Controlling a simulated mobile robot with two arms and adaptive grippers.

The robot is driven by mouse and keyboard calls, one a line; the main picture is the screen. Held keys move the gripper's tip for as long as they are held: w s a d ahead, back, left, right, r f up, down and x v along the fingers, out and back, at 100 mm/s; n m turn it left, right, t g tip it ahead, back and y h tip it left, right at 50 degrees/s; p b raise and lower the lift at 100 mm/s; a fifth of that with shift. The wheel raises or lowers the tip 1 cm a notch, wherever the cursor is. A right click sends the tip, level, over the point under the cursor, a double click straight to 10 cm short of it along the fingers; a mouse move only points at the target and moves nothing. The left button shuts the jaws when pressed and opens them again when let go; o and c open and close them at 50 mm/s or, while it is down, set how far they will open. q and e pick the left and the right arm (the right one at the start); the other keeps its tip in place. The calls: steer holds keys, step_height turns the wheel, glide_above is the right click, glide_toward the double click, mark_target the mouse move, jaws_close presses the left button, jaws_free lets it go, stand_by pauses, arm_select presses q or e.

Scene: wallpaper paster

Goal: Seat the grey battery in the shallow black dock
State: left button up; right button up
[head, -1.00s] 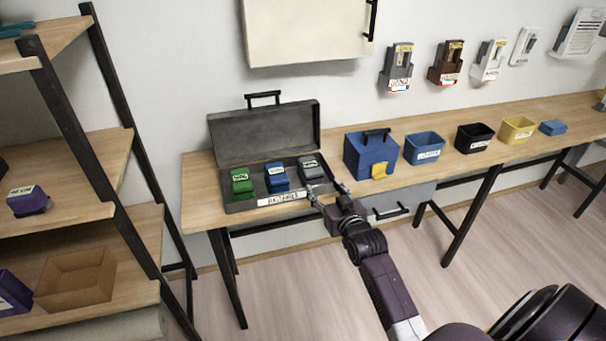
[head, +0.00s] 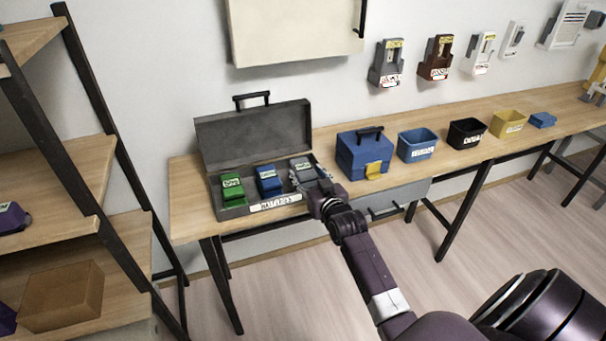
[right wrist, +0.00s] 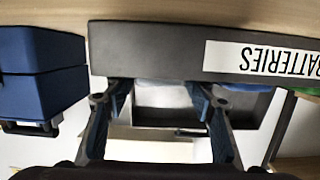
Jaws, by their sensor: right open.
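The grey battery (head: 301,168) lies at the right end of the open grey case (head: 228,207), beside a blue and a green battery. My right gripper (head: 316,186) is open at the case's front right corner, close to the grey battery and partly covering it. In the right wrist view the two fingers (right wrist: 165,108) stand apart at the case's front edge. A pale grey block (right wrist: 162,96), apparently the grey battery, shows between them; I cannot tell whether they touch it. I cannot identify the shallow black dock. My left gripper is not in view.
The blue battery (head: 268,182) and green battery (head: 232,189) are left of the grey one. A blue box (head: 362,155) stands right of the case. Blue, black and yellow bins follow along the table (head: 188,205). Several holders, including a grey one (head: 384,66), hang on the wall.

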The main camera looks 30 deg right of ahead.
mark_target(303, 166)
steer(key=shift+f+x, duration=0.15)
steer(key=shift+x, duration=0.85)
steer(key=shift+f+x, duration=0.15)
steer(key=shift+x, duration=0.85)
steer(key=shift+c, duration=0.7)
steer(key=c, duration=1)
steer(key=shift+r, duration=0.1)
steer(key=shift+c, duration=0.9)
steer(key=shift+r, duration=0.1)
